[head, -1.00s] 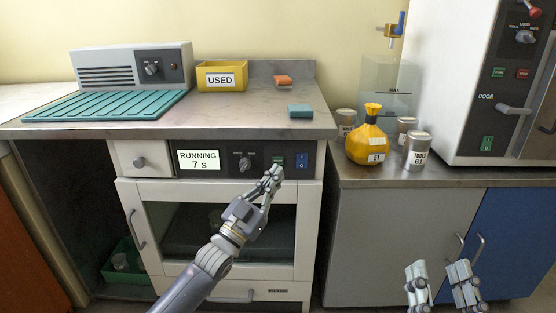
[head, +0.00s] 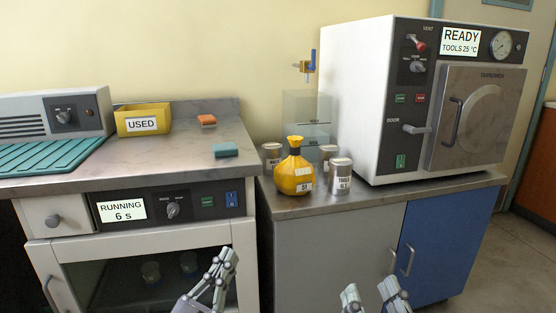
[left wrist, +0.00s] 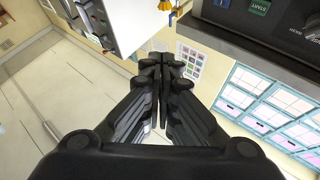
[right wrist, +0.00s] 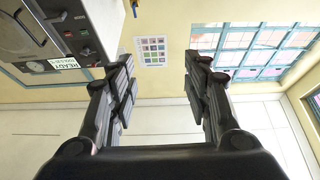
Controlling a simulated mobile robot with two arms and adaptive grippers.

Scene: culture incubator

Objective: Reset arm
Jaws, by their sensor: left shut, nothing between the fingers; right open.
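My left gripper (head: 226,262) is in front of the incubator's glass door, below its control panel. It is shut with nothing in it, and its fingertips meet in the left wrist view (left wrist: 162,62). My right gripper (head: 369,292) is low at the bottom of the head view, in front of the grey and blue cabinet. It is open and empty, with its fingers apart in the right wrist view (right wrist: 162,65). The incubator (head: 150,236) has its door shut, and its display (head: 121,211) reads RUNNING 6 s. Vessels show dimly behind the glass.
A steriliser (head: 360,110) reading READY TOOLS 25 °C stands on the right counter with its door shut. A yellow bag (head: 293,178) and several metal canisters (head: 340,177) stand near that counter's front. A yellow USED bin (head: 160,110) and a teal block (head: 225,150) sit on the left counter.

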